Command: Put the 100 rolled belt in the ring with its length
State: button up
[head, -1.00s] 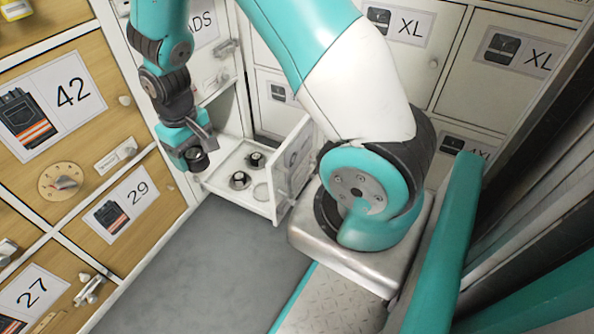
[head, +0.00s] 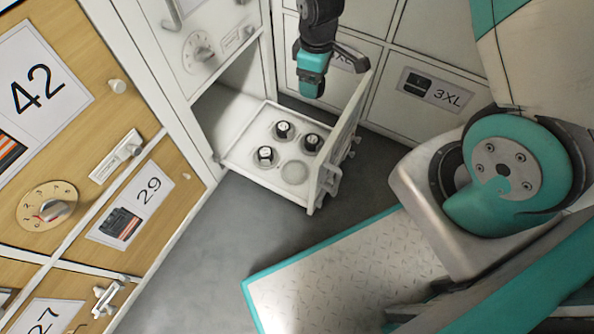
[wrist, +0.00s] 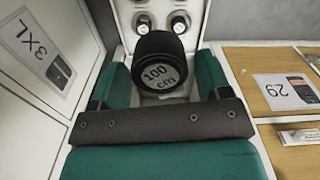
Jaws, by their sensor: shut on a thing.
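My gripper (head: 312,86) is shut on a black rolled belt (wrist: 160,62) marked "100 cm", its label facing the wrist camera between the teal fingers. In the head view the gripper hangs above the back right of a pulled-out white drawer (head: 245,175), and I cannot make out the held belt there. Three dark rolled belts with pale tops stand in the drawer: a back one (head: 283,130), a left one (head: 265,155) and a right one (head: 312,142). A pale round ring (head: 293,172) near the drawer's front is empty. The ring markings are too small to read.
The drawer's front panel (head: 338,150) stands up beside the belts, with a handle outside. White 3XL lockers (head: 432,90) are behind. Wooden drawers marked 42 (head: 45,85) and 29 (head: 135,205) line the left. Grey floor (head: 220,260) in front is clear.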

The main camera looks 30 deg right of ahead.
jog(key=a+f+n+b, duration=0.2)
jog(key=f+n+b, duration=0.3)
jog(key=f, duration=0.6)
jog(key=s+a+f+n+b, duration=0.1)
jog(key=f+n+b, duration=0.3)
jog(key=f, duration=0.7)
jog(key=s+a+f+n+b, duration=0.1)
jog(key=a+f+n+b, duration=0.2)
jog(key=f, duration=0.8)
jog(key=shift+f+n+b, duration=0.25)
jog(key=shift+n+b, duration=1.1)
jog(key=shift+n, duration=0.45)
jog(key=shift+f, duration=0.1)
jog(key=o, duration=1)
